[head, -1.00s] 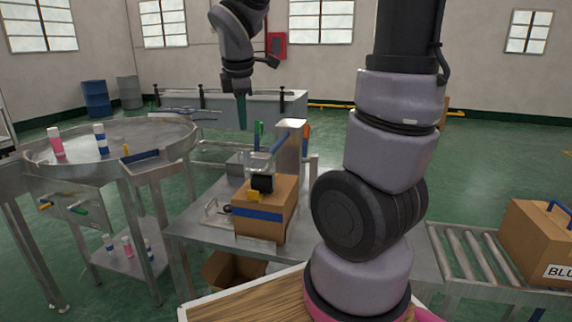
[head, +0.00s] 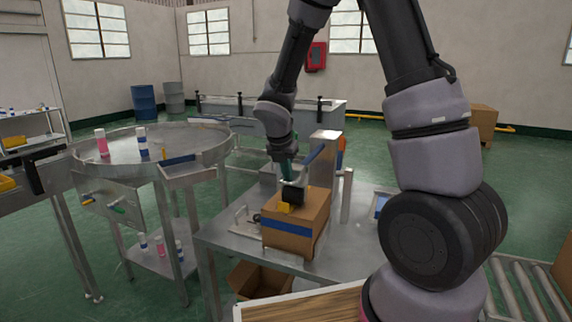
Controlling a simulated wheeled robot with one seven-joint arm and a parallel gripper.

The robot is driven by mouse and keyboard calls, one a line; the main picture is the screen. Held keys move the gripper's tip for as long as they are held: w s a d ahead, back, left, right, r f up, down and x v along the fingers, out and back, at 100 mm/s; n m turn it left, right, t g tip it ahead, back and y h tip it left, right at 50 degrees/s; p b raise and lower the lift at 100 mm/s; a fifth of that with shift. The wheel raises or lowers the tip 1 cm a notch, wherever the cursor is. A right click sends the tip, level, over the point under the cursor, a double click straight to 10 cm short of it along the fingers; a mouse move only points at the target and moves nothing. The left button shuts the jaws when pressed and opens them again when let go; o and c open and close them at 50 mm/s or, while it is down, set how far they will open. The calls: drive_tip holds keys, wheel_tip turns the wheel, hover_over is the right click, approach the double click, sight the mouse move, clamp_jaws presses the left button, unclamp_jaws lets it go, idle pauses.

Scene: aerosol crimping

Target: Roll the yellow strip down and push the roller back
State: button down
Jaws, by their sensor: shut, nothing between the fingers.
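A cardboard box (head: 290,232) with a blue band stands on the metal table. On its top sits a black block-like part (head: 293,194), which may be the roller. A small yellow piece (head: 286,207), likely the yellow strip, shows just in front of and below the black part, at the box's top edge. My gripper (head: 289,172), with teal fingers, points down just above and behind the black part. Its fingers look shut and empty. The fingertips are partly hidden, and I cannot tell whether they touch the black part.
A grey post (head: 325,165) with a blue bar stands behind the box, close to my gripper. A round metal table (head: 190,150) with a pink and a blue-white can is at left. A clamp-like tool (head: 243,217) lies left of the box. An open carton (head: 262,279) sits below.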

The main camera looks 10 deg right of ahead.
sight(315, 150)
drive_tip(key=shift+x, duration=0.85)
drive_tip(key=w+d, duration=0.5)
drive_tip(key=w, duration=0.2)
drive_tip(key=w+d, duration=0.5)
drive_tip(key=w, duration=0.2)
drive_tip(key=w+d, duration=0.5)
drive_tip(key=w, duration=0.2)
drive_tip(key=shift+d, duration=0.1)
drive_tip(key=shift+w+d+r, duration=0.1)
drive_tip(key=shift+r, duration=0.1)
